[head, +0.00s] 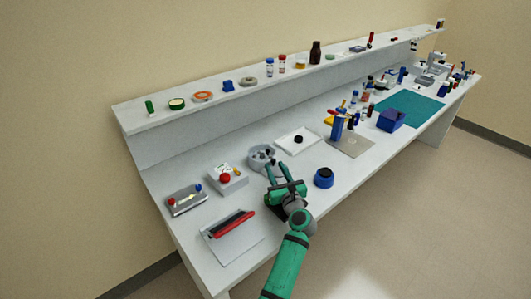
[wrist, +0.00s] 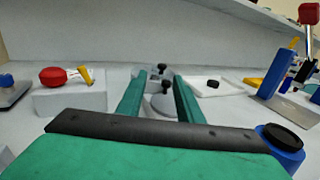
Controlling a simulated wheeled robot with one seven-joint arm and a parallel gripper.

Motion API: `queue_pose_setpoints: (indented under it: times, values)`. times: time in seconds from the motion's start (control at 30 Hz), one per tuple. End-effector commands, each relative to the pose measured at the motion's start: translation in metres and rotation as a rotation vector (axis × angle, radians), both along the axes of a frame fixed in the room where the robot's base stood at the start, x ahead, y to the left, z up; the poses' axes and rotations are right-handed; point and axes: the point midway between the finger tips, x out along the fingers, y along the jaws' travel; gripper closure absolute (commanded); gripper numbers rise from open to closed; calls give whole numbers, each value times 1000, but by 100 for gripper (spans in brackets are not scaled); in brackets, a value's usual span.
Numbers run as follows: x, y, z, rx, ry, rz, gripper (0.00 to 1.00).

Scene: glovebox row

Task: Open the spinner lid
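The spinner appears to be the round grey device (head: 259,152) near the middle of the bench, with dark knobs on it. In the wrist view the grey device (wrist: 163,103) shows between my fingers, partly hidden by them. I cannot tell clearly how its lid sits. My gripper (head: 277,170) is just in front of the device on the bench's front side. It is open, with its two green fingers (wrist: 159,88) apart, pointing toward the device, and nothing is visibly held.
A grey box with a red knob (head: 225,178) stands to the left. A blue round item with a black top (head: 323,178) is close on the right. A white tray (head: 307,138) lies behind it. A red-handled item (head: 232,224) lies at the front left. A raised shelf (head: 215,97) runs behind.

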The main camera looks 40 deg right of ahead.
Motion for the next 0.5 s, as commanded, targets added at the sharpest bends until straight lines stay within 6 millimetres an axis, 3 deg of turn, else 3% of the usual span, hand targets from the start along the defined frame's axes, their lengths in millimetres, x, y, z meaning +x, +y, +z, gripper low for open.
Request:
queue_pose_setpoints:
  times: [0.3, 0.5]
  values:
    - [48, -22, 1, 3, -1, -7, 67]
    - [77, -26, 0, 1, 0, -1, 67]
